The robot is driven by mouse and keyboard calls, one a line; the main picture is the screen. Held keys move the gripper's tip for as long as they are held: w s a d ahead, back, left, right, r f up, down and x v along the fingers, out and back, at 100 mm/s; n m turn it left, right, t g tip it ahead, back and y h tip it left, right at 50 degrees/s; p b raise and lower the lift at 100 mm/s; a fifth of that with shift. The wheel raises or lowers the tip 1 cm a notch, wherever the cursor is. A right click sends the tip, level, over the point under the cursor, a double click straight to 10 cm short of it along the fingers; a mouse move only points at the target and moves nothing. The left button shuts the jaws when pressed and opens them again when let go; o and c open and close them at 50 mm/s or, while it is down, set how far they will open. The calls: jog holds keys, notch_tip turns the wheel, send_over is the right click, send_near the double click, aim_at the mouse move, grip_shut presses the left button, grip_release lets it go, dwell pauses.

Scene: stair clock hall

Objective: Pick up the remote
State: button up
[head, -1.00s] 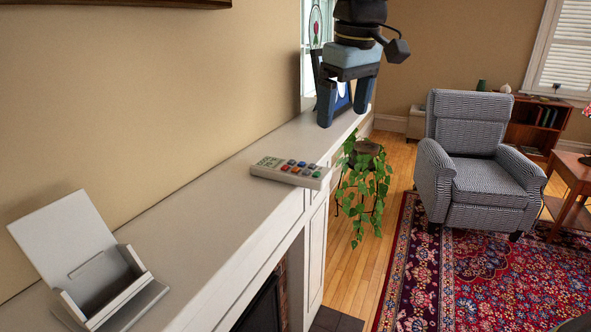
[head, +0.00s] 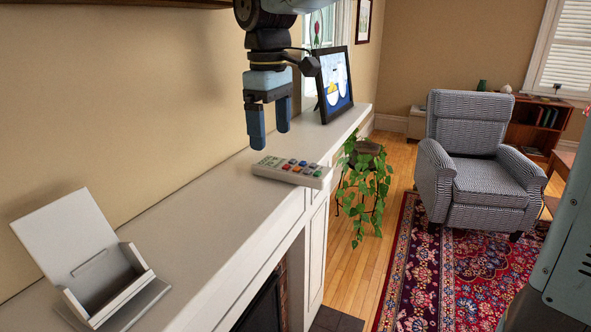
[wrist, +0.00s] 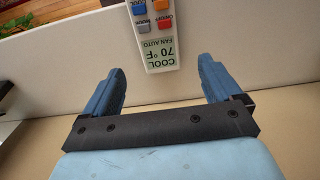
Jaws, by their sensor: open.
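The remote (head: 290,172) is pale grey-white with a green display and coloured buttons. It lies flat on the white mantel shelf (head: 205,205), near its front edge. My gripper (head: 270,140) is open and empty, pointing down above the shelf, just above and behind the display end of the remote. In the wrist view the display end of the remote (wrist: 161,52) lies beyond the fingertips, in line with the gap between the open fingers (wrist: 162,82). The remote's far end is cut off there.
An open white box (head: 95,270) stands on the near shelf. A framed picture (head: 334,84) stands at the far end, by the wall. A hanging plant (head: 365,180) is beside the shelf. A striped armchair (head: 478,165) stands on the rug. The shelf between box and remote is clear.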

aim_at(274, 162)
jog(key=shift+d+f, duration=0.15)
jog(key=shift+f, duration=3.15)
jog(key=c, duration=1.3)
jog(key=shift+c, duration=0.2)
jog(key=shift+r, duration=0.15)
